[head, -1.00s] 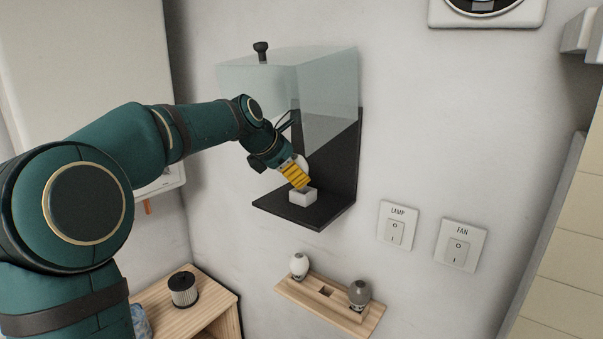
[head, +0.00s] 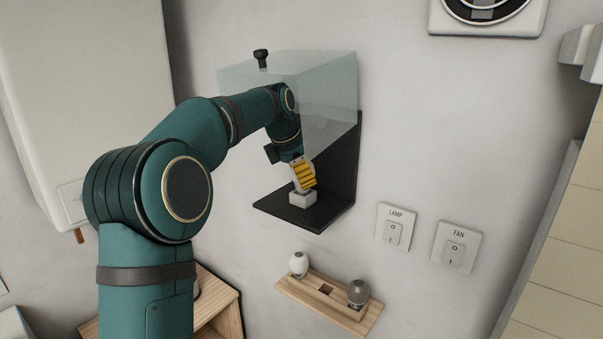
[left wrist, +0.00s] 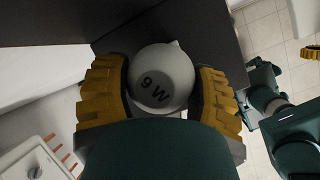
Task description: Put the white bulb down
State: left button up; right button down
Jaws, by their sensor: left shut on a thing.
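My left gripper (head: 303,176) has yellow ribbed fingers and is shut on a white bulb. In the left wrist view the white bulb (left wrist: 160,77), marked "9 W", sits between both fingers. In the head view the fingers hide most of it. They are right above the white socket block (head: 303,199) on the black shelf (head: 305,214). I cannot tell whether the bulb touches the socket. A yellow piece at the right edge of the left wrist view seems to be my right gripper (left wrist: 311,52); its jaws cannot be made out.
A clear cover (head: 325,85) with a black knob hangs above the shelf, close around my arm. Below, a wooden rack (head: 345,317) holds another white bulb (head: 298,264) and a grey bulb (head: 358,292), with an empty hole between. LAMP (head: 396,228) and FAN (head: 456,247) switches are at right.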

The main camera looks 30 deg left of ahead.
pick_arm(q)
jog(key=shift+f, duration=0.25)
jog(key=o, duration=1.3)
jog(key=shift+c, duration=0.2)
jog(key=shift+r, duration=0.1)
jog(key=shift+r, duration=0.35)
jog(key=shift+s+a+r, duration=0.1)
jog(key=shift+s+r, duration=0.15)
jog(key=shift+r, duration=0.3)
jog(key=s+a+b, duration=0.1)
jog(key=s+a, duration=0.1)
jog(key=s, duration=0.9)
jog(key=shift+s+a+f, duration=0.2)
jog(key=shift+s+a, duration=0.1)
jog(key=shift+s, duration=0.05)
